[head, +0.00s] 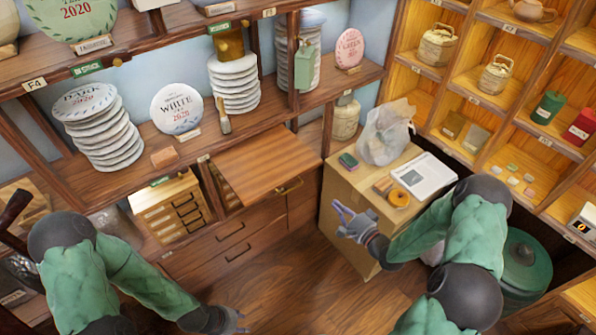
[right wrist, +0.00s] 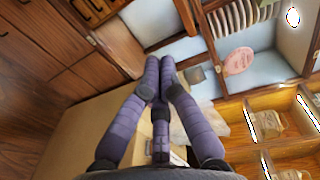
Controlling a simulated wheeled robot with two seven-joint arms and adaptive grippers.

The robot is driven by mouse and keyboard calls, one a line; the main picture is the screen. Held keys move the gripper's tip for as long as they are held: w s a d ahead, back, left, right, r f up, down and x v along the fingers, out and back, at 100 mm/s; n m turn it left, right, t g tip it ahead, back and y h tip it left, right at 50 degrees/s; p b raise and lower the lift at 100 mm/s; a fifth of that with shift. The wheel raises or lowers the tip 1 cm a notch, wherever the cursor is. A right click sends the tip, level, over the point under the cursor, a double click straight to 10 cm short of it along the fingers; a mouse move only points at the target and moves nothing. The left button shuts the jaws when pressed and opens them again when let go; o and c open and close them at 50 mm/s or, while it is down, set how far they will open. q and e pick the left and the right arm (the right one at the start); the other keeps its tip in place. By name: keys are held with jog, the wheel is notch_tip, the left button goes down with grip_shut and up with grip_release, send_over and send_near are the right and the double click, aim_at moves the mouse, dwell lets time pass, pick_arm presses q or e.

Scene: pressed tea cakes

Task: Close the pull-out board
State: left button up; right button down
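The pull-out board (head: 265,164) is a flat reddish-brown wooden panel sticking out of the cabinet below the tea shelf in the head view. A dark metal handle (head: 290,187) sits on its front edge. My right gripper (head: 342,212) is to the right of the board, over the front of the cardboard box, apart from the board and empty.
The cardboard box (head: 345,190) stands right of the board, with a plastic bag (head: 386,132), papers (head: 422,176) and a tape roll (head: 398,197) on top. Small drawers (head: 170,210) stand left of the board. The wooden floor (head: 290,285) in front is clear.

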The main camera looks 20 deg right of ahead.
jog(key=r+b+x, duration=0.1)
jog(key=r+x, duration=0.2)
jog(key=x, duration=1)
jog(key=shift+w+a+t+y+b, duration=0.2)
jog(key=shift+w+t+y+b, duration=0.1)
jog(key=shift+t+b, duration=0.1)
jog(key=b, duration=0.8)
send_near(272, 134)
jog(key=shift+w+a+f, duration=0.3)
jog(key=shift+w+f, duration=0.65)
jog(key=shift+f, duration=0.05)
jog(key=b+x, duration=0.1)
jog(key=x, duration=0.6)
jog(key=shift+w+r+b, duration=0.15)
jog(key=shift+w+b, duration=0.1)
jog(key=shift+b, duration=0.1)
jog(key=shift+w+a, duration=0.1)
jog(key=shift+w, duration=0.1)
jog(key=shift+r, duration=0.3)
jog(key=shift+r, duration=0.1)
